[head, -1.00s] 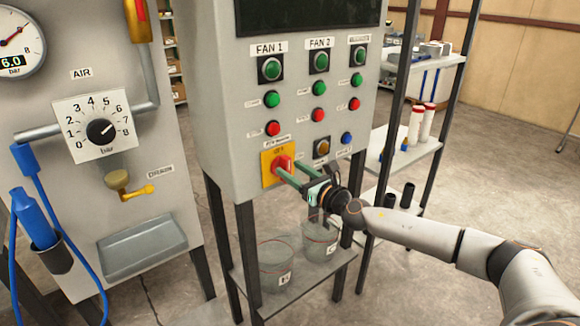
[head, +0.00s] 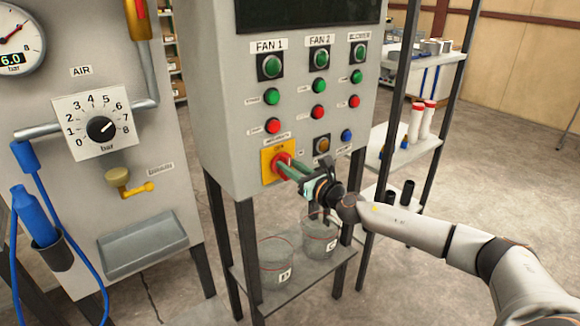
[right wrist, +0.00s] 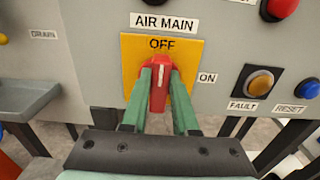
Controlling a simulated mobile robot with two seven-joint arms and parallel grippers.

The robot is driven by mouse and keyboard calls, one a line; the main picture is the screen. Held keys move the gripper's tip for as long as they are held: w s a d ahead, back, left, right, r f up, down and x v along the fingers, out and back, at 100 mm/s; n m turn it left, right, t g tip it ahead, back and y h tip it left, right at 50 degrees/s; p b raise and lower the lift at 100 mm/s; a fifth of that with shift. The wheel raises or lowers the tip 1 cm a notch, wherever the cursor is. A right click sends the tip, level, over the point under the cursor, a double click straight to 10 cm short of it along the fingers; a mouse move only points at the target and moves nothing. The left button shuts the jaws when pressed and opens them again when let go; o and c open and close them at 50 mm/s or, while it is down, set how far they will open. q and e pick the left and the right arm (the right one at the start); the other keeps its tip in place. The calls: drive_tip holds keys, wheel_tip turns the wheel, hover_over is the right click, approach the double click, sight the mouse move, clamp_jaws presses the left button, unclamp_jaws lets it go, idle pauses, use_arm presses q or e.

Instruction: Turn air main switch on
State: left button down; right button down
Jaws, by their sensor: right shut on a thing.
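The air main switch has a red handle (right wrist: 159,85) on a yellow plate (right wrist: 130,48), below the AIR MAIN label. OFF is printed above the handle and ON stands to the right of the plate. The handle's upper end points up toward OFF. In the head view the red handle (head: 282,161) sits at the lower front of the grey control cabinet. My right gripper (right wrist: 160,82) has its green fingers on both sides of the handle, shut on it. It also shows in the head view (head: 288,168). My left gripper is not in view.
The grey cabinet (head: 220,125) carries several buttons above the switch. Buckets (head: 276,266) stand on the shelf below. An air panel (head: 150,195) with dial and tray stands at left. A shelf rack (head: 425,150) stands at right, behind my right arm.

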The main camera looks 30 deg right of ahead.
idle(0.6)
drive_tip(key=m, duration=0.4)
drive_tip(key=shift+d, duration=0.2)
drive_tip(key=m, duration=0.4)
drive_tip(key=shift+d+f, duration=0.15)
drive_tip(key=m+p, duration=0.1)
drive_tip(key=m, duration=0.2)
drive_tip(key=m+p, duration=0.1)
drive_tip(key=m, duration=0.2)
drive_tip(key=m+p, duration=0.1)
drive_tip(key=m, duration=0.2)
drive_tip(key=shift+d+f+m, duration=0.2)
drive_tip(key=shift+f+m, duration=0.2)
drive_tip(key=c, duration=0.7)
unclamp_jaws()
